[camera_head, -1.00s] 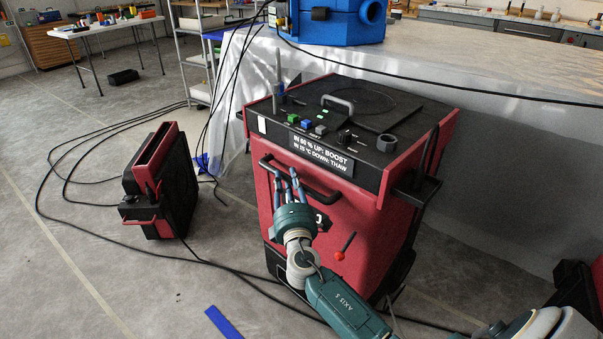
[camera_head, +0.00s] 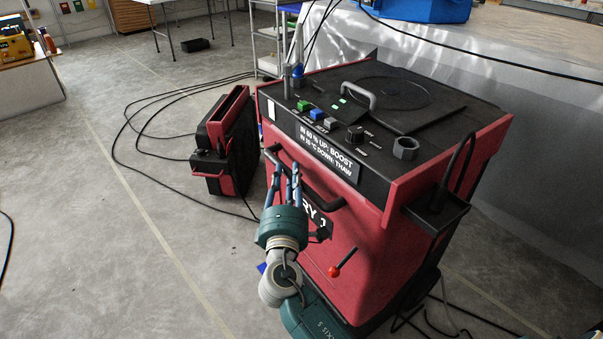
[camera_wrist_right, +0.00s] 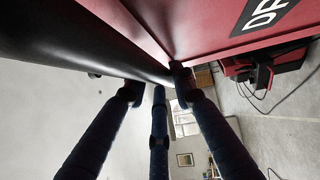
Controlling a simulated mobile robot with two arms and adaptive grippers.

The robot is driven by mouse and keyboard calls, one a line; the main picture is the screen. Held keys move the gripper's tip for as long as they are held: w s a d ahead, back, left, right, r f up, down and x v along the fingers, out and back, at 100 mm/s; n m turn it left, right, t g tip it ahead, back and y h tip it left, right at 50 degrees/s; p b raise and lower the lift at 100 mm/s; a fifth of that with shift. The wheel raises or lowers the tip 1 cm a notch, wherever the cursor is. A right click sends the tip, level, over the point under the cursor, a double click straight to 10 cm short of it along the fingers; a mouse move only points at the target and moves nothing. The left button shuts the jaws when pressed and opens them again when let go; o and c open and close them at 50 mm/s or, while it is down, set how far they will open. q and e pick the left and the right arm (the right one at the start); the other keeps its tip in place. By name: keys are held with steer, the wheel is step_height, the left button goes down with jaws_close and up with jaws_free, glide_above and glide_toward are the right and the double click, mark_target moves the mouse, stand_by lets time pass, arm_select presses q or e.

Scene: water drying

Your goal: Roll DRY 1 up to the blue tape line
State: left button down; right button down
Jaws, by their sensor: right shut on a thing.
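DRY 1 (camera_head: 350,250) is a red cabinet with a black control top, partly lettered "RY 1" on its front. It stands upright on the floor at centre right. A black bar handle (camera_head: 322,199) crosses its front; in the right wrist view the bar (camera_wrist_right: 75,45) runs between my fingers. My right gripper (camera_head: 284,178) is shut on this handle. My left gripper is out of view.
A smaller red and black unit (camera_head: 224,145) stands on the floor close behind DRY 1's left side. Black cables (camera_head: 128,125) loop over the floor there. A large sheet-covered block (camera_head: 540,140) is behind. Bare floor lies at the left front.

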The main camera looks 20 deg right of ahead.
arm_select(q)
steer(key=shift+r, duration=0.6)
arm_select(e)
steer(key=shift+a+r, duration=0.45)
steer(key=shift+a, duration=0.1)
steer(key=c, duration=1.5)
jaws_free()
steer(key=shift+w, duration=0.1)
steer(key=shift+o, duration=0.5)
steer(key=shift+f, duration=0.2)
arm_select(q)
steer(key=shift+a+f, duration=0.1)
arm_select(e)
steer(key=shift+f, duration=0.1)
steer(key=shift+s+a+f, duration=0.1)
steer(key=shift+s, duration=0.25)
steer(key=v, duration=1.1)
